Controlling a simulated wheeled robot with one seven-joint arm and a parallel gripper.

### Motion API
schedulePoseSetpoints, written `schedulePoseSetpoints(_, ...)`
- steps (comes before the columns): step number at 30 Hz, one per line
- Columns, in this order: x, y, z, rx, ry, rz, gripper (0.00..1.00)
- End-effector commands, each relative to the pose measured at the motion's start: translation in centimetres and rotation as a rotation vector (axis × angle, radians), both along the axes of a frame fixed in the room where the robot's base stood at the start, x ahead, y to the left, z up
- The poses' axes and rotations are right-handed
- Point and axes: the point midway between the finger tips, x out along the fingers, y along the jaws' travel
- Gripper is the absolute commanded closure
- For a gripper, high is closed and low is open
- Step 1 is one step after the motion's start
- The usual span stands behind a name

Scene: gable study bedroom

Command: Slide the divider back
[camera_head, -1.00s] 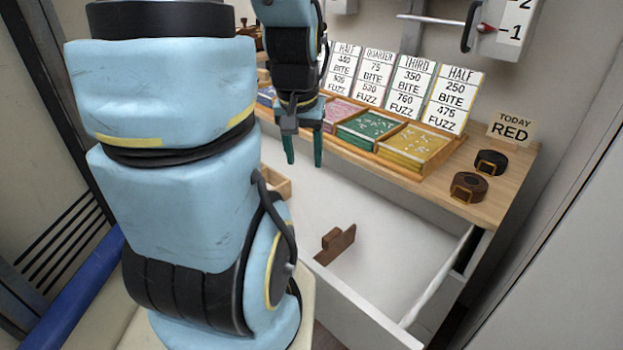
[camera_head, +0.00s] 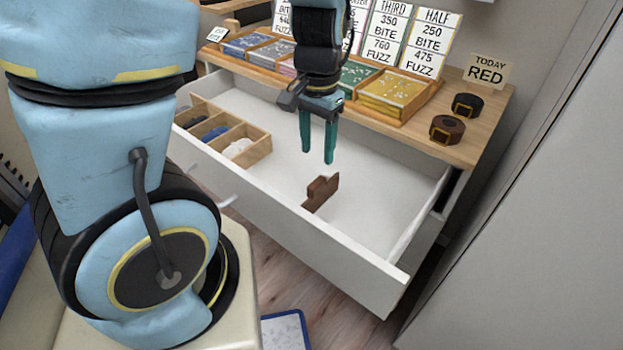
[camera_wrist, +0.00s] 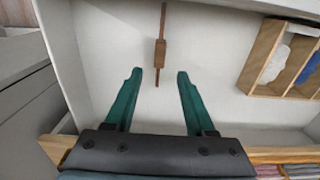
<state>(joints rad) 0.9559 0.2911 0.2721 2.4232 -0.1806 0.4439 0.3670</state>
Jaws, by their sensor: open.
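The divider (camera_head: 321,191) is a thin brown board with a small block-shaped grip on it. It stands in the open white drawer (camera_head: 375,189), near the drawer's front wall. The wrist view shows the divider (camera_wrist: 160,52) ahead of the fingertips, roughly midway between them and apart from them. My gripper (camera_head: 318,160) has two teal fingers pointing down. It is open and empty above the drawer, behind the divider in the head view. The wrist view also shows both spread fingers (camera_wrist: 158,78).
A wooden compartment tray (camera_head: 262,147) with dark, blue and white items sits in the drawer's left part. The desk top (camera_head: 490,130) behind holds sample boxes (camera_head: 394,95), cards and two dark rolls (camera_head: 446,129). A grey panel (camera_head: 520,210) stands at the right. The drawer floor right of the divider is clear.

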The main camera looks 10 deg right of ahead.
Motion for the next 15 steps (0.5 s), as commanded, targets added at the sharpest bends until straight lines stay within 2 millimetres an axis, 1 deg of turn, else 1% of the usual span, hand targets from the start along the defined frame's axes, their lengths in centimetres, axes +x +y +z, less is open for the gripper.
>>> schedulePoseSetpoints(1, -0.1, 0.1, -1.0, 0.004, 0.003, 0.002, 0.45)
schedulePoseSetpoints(9, -0.1, 0.2, -6.1, 0.005, 0.004, 0.004, 0.45)
schedulePoseSetpoints(12, 0.0, 0.2, -7.5, 0.004, 0.002, 0.005, 0.45)
schedulePoseSetpoints(15, 0.0, 0.2, -8.5, 0.003, 0.001, 0.002, 0.45)
